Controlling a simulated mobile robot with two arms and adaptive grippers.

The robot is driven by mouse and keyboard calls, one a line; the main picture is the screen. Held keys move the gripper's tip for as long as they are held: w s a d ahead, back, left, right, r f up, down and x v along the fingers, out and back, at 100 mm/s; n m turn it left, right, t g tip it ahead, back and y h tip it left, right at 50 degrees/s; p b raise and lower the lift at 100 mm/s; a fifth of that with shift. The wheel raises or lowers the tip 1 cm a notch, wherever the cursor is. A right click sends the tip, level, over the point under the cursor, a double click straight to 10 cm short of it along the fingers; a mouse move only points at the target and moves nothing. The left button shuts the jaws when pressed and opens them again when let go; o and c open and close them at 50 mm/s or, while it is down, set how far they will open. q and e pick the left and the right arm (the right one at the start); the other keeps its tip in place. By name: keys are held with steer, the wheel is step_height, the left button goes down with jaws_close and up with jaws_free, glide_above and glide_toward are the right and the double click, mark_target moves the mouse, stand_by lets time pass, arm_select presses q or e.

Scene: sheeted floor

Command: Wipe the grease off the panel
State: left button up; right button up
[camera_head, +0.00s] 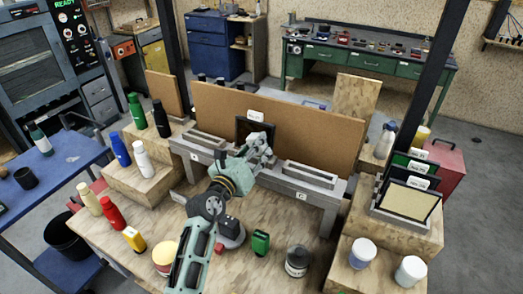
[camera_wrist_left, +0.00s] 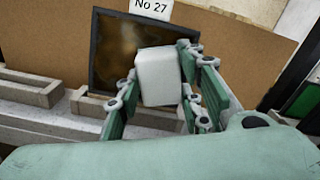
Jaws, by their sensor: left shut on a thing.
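The panel (camera_wrist_left: 115,50) is a dark-framed plate with brown, smeary grease on its face, standing upright under a white "No 27" label (camera_wrist_left: 152,8). In the head view the panel (camera_head: 243,127) shows only in part, behind my left gripper. My left gripper (camera_head: 262,145) is shut on a white block (camera_wrist_left: 159,75), which looks like a sponge or pad. The block is in front of the panel's right part and covers some of it. I cannot tell whether it touches the panel. My right gripper is not in view.
A brown backboard (camera_head: 320,130) stands behind the panel, with grey slotted rails (camera_head: 310,175) in front. Bottles, including a red one (camera_head: 112,214), stand at the left. Framed plates (camera_head: 408,200) stand in a rack at the right. Jars and a green item (camera_head: 260,243) are on the near tabletop.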

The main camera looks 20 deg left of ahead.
mark_target(243, 129)
arm_select(q)
steer(key=shift+w+a, duration=0.15)
steer(key=shift+a, duration=0.65)
steer(key=shift+w+a, duration=0.1)
steer(key=shift+a, duration=0.65)
steer(key=shift+w+a+r+b, duration=0.15)
steer(key=shift+a+b, duration=0.15)
steer(key=shift+a, duration=0.65)
steer(key=shift+w+a+b, duration=0.15)
steer(key=shift+a+b, duration=0.1)
steer(key=shift+a, duration=0.75)
steer(key=shift+w+a+b, duration=0.1)
steer(key=shift+a+b, duration=0.1)
steer(key=shift+a, duration=0.8)
steer(key=shift+d+r+p, duration=1)
steer(key=shift+p, duration=0.85)
steer(key=shift+d+f, duration=0.15)
steer(key=shift+d, duration=0.25)
steer(key=shift+s+d, duration=0.2)
steer(key=shift+d, duration=0.95)
steer(key=shift+s+d, duration=0.15)
steer(key=shift+d, duration=1.05)
steer(key=shift+s+d, duration=0.2)
steer(key=shift+d, duration=0.95)
steer(key=shift+s+d, duration=0.1)
steer(key=shift+d, duration=1.1)
steer(key=shift+s, duration=0.1)
